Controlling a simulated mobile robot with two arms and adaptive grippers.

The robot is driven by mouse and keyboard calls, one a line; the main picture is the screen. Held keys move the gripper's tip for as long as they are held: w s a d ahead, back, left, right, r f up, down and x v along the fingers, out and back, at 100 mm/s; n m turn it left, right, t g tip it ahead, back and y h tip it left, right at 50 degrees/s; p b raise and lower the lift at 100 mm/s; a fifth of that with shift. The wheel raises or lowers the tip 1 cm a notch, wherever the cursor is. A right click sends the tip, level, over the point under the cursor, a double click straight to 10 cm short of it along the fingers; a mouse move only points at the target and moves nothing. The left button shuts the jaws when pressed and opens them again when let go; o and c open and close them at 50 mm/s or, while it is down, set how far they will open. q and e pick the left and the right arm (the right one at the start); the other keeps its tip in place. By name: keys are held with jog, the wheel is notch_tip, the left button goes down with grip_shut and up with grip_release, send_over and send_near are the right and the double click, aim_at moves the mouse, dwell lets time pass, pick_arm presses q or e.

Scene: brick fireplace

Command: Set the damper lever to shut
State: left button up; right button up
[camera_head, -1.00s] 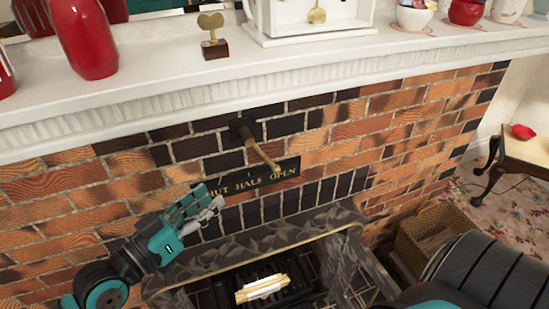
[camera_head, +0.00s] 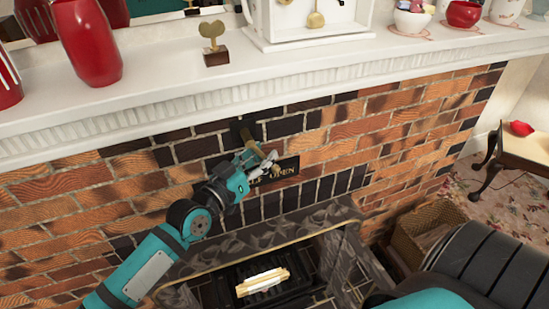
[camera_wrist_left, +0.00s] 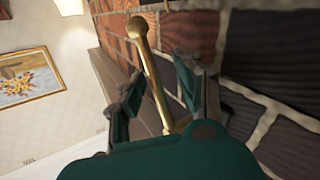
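The brass damper lever (camera_head: 250,139) sticks out from its dark mount on the bricks; its outer part is mostly hidden behind my left gripper (camera_head: 262,156). In the left wrist view the lever's rod (camera_wrist_left: 153,72) and round knob run between the two fingers of my left gripper (camera_wrist_left: 158,72). The fingers are apart, with gaps beside the rod, and do not look closed on it. The dark label plate (camera_head: 286,169) is below the lever; "OPEN" shows and my gripper covers its left part. My right gripper is not in view.
The white mantel (camera_head: 150,105) overhangs above, holding a red vase (camera_head: 88,42), a brass heart ornament (camera_head: 212,42) and a white clock case (camera_head: 290,22). The stone fireplace surround (camera_head: 250,241) juts out below. A wicker basket (camera_head: 410,245) stands at right.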

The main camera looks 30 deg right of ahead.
pick_arm(q)
jog(key=shift+d, duration=0.1)
grip_shut()
dwell(0.5)
